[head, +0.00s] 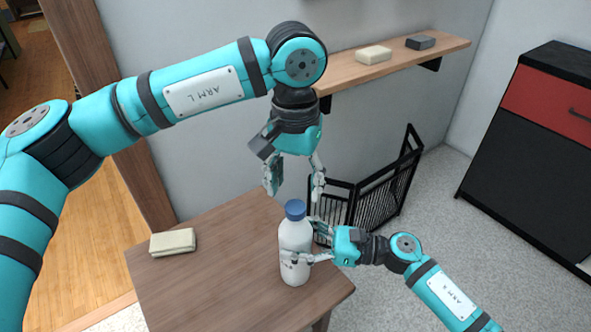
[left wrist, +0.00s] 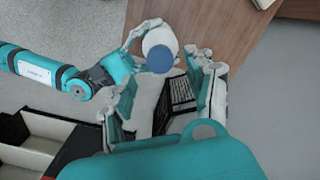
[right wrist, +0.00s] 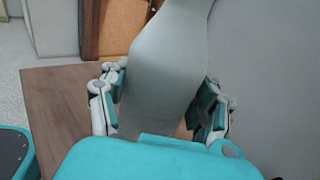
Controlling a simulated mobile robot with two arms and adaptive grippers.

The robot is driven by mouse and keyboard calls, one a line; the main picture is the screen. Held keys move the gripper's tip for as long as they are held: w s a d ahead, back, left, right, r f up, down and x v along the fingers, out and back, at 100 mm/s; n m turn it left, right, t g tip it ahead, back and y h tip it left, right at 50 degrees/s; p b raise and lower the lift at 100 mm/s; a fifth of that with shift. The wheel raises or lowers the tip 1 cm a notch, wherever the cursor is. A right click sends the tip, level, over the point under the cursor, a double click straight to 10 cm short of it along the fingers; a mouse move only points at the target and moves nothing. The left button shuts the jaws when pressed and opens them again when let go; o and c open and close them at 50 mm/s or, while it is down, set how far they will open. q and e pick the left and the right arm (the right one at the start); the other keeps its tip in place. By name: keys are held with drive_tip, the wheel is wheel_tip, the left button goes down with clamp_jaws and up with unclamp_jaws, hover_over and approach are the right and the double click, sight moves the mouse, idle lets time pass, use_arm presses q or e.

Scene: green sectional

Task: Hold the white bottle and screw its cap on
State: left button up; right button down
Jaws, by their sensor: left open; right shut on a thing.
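The white bottle (head: 295,262) stands upright near the front right of the wooden table, with the blue cap (head: 295,210) on top of its neck. I cannot tell how tightly the cap sits. My right gripper (head: 300,257) is shut around the bottle's body; the right wrist view shows the bottle (right wrist: 165,75) between its fingers. My left gripper (head: 294,188) points down, open and empty, just above the cap. In the left wrist view the cap (left wrist: 160,59) lies beyond the fingertips, apart from them.
A black wire rack (head: 380,200) stands on the floor behind. A wall shelf (head: 400,60) holds two small blocks. A black and red cabinet (head: 535,130) is at the right.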

use_arm(q)
drive_tip(key=n, duration=0.4)
drive_tip(key=shift+r+n, duration=0.2)
drive_tip(key=shift+n, duration=0.1)
drive_tip(key=n, duration=0.6)
drive_tip(key=shift+r+n, duration=0.2)
drive_tip(key=shift+n, duration=0.1)
drive_tip(key=n, duration=0.4)
drive_tip(key=shift+r+n, duration=0.15)
drive_tip(key=shift+n, duration=0.15)
drive_tip(key=n, duration=0.6)
drive_tip(key=shift+r+n, duration=0.2)
drive_tip(key=shift+n, duration=0.1)
drive_tip(key=n, duration=0.4)
drive_tip(key=shift+r+n, duration=0.15)
drive_tip(key=shift+n, duration=0.15)
drive_tip(key=n, duration=0.6)
drive_tip(key=shift+r+n, duration=0.2)
drive_tip(key=shift+n, duration=0.1)
drive_tip(key=n, duration=0.4)
drive_tip(key=shift+r, duration=0.1)
drive_tip(key=n, duration=0.5)
drive_tip(key=shift+r, duration=0.15)
